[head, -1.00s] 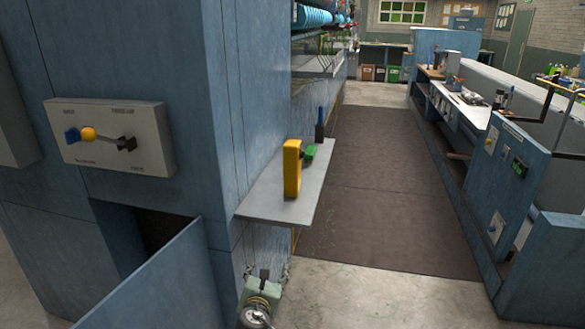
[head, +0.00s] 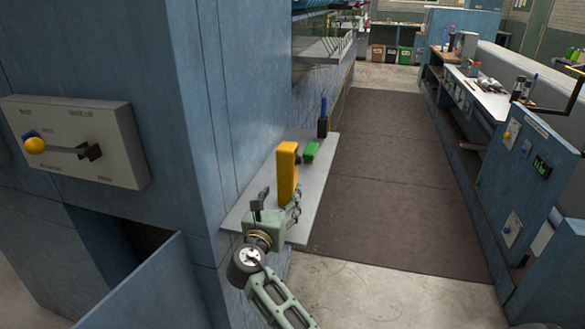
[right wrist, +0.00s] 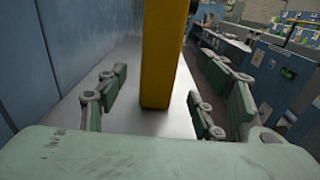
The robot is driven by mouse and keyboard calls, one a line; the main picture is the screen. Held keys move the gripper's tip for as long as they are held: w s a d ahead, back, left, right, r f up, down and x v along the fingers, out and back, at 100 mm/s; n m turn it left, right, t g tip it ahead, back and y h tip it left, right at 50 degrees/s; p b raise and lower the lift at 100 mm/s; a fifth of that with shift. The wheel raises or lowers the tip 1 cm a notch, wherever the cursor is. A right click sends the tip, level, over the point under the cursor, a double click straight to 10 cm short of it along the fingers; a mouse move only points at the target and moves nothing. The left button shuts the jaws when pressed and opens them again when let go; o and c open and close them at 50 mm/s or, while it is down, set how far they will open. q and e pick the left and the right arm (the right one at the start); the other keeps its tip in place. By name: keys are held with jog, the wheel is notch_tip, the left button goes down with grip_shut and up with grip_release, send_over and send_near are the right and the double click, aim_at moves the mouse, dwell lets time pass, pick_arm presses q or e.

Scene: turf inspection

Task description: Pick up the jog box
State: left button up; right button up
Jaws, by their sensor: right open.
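The jog box looks to be the upright yellow box (head: 287,172) on a grey shelf (head: 240,207) fixed to the blue machine's side. My right gripper (head: 277,203) is at the shelf's near end, just in front of the box. In the right wrist view the yellow box (right wrist: 163,55) stands between the spread fingers (right wrist: 155,105), with a gap on both sides. The fingers are open and hold nothing. The palm hides the near part of the shelf in that view. My left gripper is not in view.
Behind the box on the shelf are a small green item (head: 311,151) and a dark upright item with a blue top (head: 323,118). The blue machine wall (head: 235,100) runs close along the left. A dark floor mat (head: 385,180) lies clear to the right.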

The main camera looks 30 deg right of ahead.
aim_at(285, 185)
jog(key=shift+w+d, duration=0.35)
jog(key=shift+d, duration=0.05)
jog(key=shift+w+d+r, duration=0.1)
jog(key=shift+w+d, duration=0.15)
jog(key=shift+d, duration=0.05)
jog(key=shift+w+d+r+p, duration=0.4)
jog(key=shift+w+d+p, duration=0.35)
jog(key=shift+d+p, duration=0.05)
jog(key=x, duration=0.2)
jog(key=shift+w+d+f, duration=0.2)
jog(key=shift+d+f, duration=0.05)
jog(key=shift+d, duration=0.05)
jog(key=shift+w+d+f, duration=0.1)
jog(key=shift+w+d, duration=0.15)
jog(key=c, duration=1.3)
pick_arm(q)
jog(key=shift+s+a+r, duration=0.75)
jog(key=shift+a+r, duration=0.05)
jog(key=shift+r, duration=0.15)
pick_arm(e)
grip_shut()
